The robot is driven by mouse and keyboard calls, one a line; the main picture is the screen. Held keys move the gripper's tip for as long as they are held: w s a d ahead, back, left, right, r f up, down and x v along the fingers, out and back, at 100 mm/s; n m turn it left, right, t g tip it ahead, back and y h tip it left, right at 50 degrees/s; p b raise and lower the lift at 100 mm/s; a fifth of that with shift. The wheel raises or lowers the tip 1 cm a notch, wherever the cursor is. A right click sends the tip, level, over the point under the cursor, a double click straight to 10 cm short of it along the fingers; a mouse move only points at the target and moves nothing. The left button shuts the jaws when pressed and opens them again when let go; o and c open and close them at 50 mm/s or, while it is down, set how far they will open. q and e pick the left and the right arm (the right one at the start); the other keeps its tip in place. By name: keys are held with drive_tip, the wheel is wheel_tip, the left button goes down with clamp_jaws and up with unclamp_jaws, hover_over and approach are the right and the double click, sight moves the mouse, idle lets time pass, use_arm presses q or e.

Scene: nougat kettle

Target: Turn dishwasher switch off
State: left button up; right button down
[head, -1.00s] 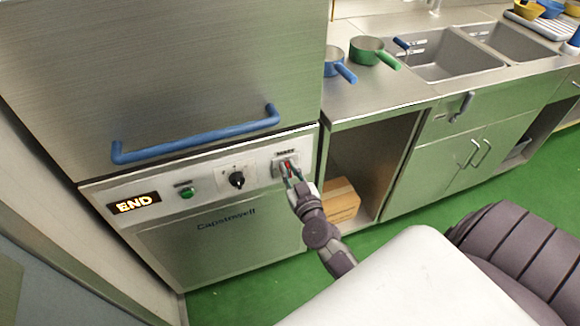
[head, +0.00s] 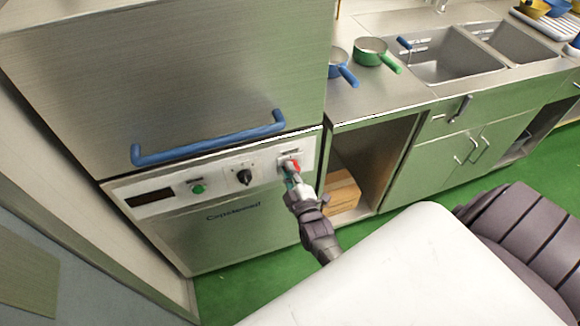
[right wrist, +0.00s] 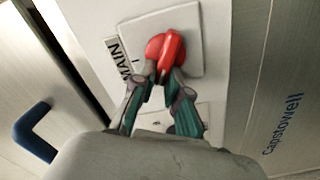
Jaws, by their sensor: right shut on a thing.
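The dishwasher (head: 190,235) is a steel machine at the left with a control panel. Its red main switch (head: 295,166) is at the panel's right end. In the right wrist view the red rotary switch (right wrist: 166,55) sits on a white plate beside a "MAIN" label (right wrist: 119,62). My right gripper (head: 290,176) is at the switch, its fingers (right wrist: 162,82) shut on the red handle, hiding part of it. The display (head: 151,197) on the panel is dark. My left gripper is not in view.
A blue door handle (head: 208,145) runs above the panel. A black knob (head: 244,177) and a green button (head: 198,188) sit left of the switch. A box (head: 341,192) lies in the open cabinet to the right. Blue and green pans (head: 371,50) stand on the counter.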

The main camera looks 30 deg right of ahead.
sight(283, 141)
drive_tip(key=shift+a+f+n+b, duration=0.1)
drive_tip(key=shift+f+n+b, duration=0.15)
drive_tip(key=shift+n, duration=1.25)
drive_tip(key=shift+a+f+n+b, duration=0.1)
drive_tip(key=shift+f+n, duration=0.15)
drive_tip(key=shift+n, duration=1.25)
drive_tip(key=c, duration=1.2)
unclamp_jaws()
wheel_tip(283, 141, up, 10)
drive_tip(key=shift+w+f, duration=0.1)
